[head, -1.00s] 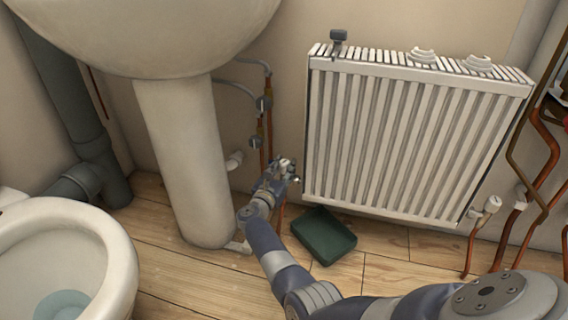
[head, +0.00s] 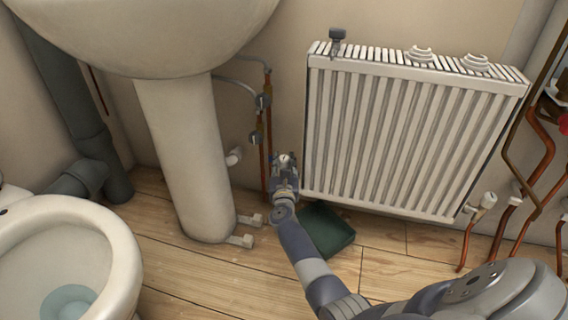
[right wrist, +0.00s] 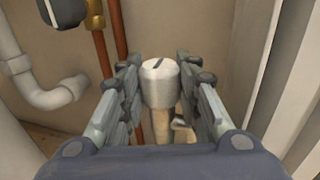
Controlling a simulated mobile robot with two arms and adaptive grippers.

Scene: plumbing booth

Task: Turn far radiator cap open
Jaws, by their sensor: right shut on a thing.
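The far radiator cap (right wrist: 160,82) is a white cylinder with a dark slot across its top, seen in the right wrist view. It stands between the two fingers of my right gripper (right wrist: 160,75), which is shut on it. In the head view my right gripper (head: 285,167) is low beside the left bottom corner of the radiator (head: 400,140). There the cap is mostly hidden by the gripper; a small pale part shows at its tip. My left gripper is not in view.
A green tray (head: 325,232) lies on the floor just right of my right arm. Copper pipes (head: 264,165) rise behind the gripper. The sink pedestal (head: 185,160) and toilet (head: 70,255) are to the left. Another white valve cap (head: 488,200) is at the radiator's right end.

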